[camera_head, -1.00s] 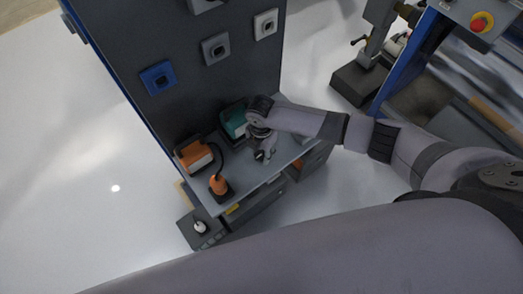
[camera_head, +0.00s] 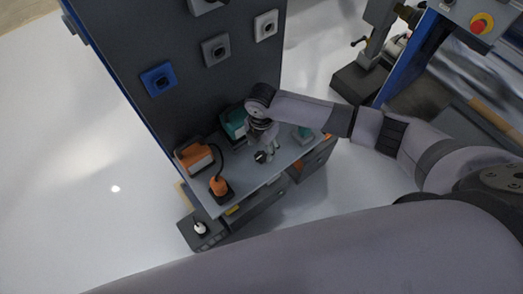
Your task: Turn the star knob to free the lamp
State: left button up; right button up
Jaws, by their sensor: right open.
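My right gripper (camera_head: 267,154) points down over the grey bench top (camera_head: 243,178), its jaws open and small in this view. A small dark part shows at its fingertips; I cannot tell whether it is the star knob or part of the gripper. An orange device (camera_head: 218,186) on a dark base, with a black curved cord or neck, stands left of the gripper and may be the lamp. My left gripper is out of view.
An orange and white box (camera_head: 194,158) and a teal box (camera_head: 234,122) stand against the dark back panel (camera_head: 190,112). Blue (camera_head: 158,79) and grey (camera_head: 215,49) square fittings are on the panel. A machine with a red button (camera_head: 481,23) stands at the upper right.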

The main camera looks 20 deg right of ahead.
aim_at(261, 155)
notch_tip(261, 155, up, 8)
jog(key=shift+f, duration=0.25)
dwell(0.4)
